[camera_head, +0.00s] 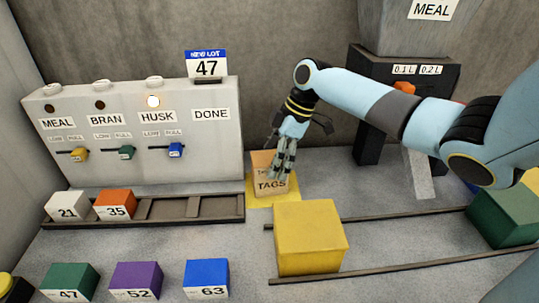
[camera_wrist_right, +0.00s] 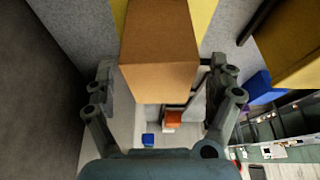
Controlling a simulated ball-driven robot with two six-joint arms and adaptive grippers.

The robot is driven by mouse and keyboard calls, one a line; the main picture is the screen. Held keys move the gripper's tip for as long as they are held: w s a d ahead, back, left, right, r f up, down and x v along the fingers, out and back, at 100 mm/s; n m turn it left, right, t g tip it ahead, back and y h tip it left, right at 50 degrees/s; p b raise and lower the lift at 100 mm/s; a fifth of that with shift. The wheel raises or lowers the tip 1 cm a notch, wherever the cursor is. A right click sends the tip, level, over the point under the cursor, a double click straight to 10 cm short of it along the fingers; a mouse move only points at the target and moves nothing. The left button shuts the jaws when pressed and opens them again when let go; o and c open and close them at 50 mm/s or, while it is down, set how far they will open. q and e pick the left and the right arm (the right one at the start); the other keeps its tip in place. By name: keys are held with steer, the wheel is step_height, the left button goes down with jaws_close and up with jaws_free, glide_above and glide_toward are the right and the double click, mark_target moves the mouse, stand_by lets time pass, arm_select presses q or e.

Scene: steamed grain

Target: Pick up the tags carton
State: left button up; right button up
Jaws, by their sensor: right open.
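The tags carton (camera_head: 270,187), a small brown box lettered TAGS, stands on a yellow mat (camera_head: 262,203) behind the large yellow block. My right gripper (camera_head: 281,172) points down at the carton, its fingers covering part of the carton's front and top in the head view. In the right wrist view the carton (camera_wrist_right: 159,65) lies between the two spread fingers of the gripper (camera_wrist_right: 163,80). The fingers are open, with a gap visible at least on the left side. My left gripper does not show.
A yellow block (camera_head: 310,240) stands on rails close in front of the carton. A panel (camera_head: 205,140) with switches and lamps stands to the left; a rack (camera_head: 185,208) holds white and orange blocks. Green, purple and blue blocks (camera_head: 207,278) stand at the front.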

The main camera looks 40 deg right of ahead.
steer(key=b+x, duration=0.1)
steer(key=x, duration=0.2)
steer(key=shift+b, duration=0.4)
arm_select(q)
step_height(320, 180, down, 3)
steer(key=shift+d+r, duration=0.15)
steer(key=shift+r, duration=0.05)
arm_select(e)
steer(key=shift+r, duration=0.1)
steer(key=c, duration=1.5)
